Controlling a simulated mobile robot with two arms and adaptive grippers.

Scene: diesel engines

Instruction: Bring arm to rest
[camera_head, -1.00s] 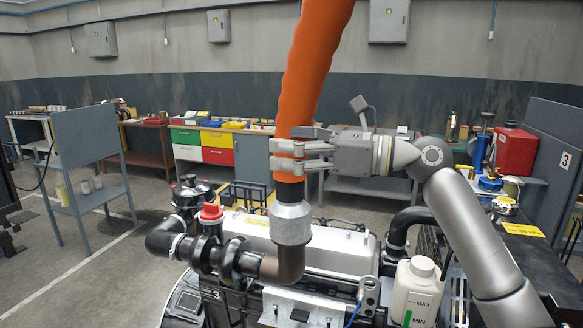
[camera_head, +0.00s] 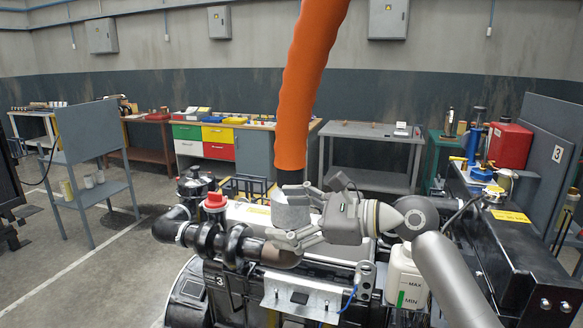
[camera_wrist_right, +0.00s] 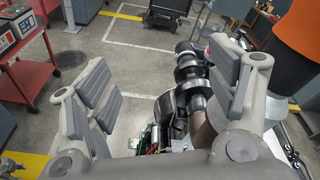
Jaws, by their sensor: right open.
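My right gripper (camera_head: 283,214) is open, beside the lower end of the orange hose (camera_head: 305,85). In the right wrist view, nothing is held between the spread fingers (camera_wrist_right: 160,92). The orange hose also shows there (camera_wrist_right: 300,40), outside the finger at right. The hose hangs from above. Its black lower end meets a grey collar (camera_head: 290,214) above the dark engine pipe (camera_head: 276,257); the gripper partly hides this joint. My left gripper is not in view.
The engine has a red cap (camera_head: 214,200). A white MAX/MIN tank (camera_head: 408,280) stands close by my right arm. A red canister (camera_head: 509,146) is on the bench at right. Behind are drawers (camera_head: 203,141) and a grey table (camera_head: 372,133).

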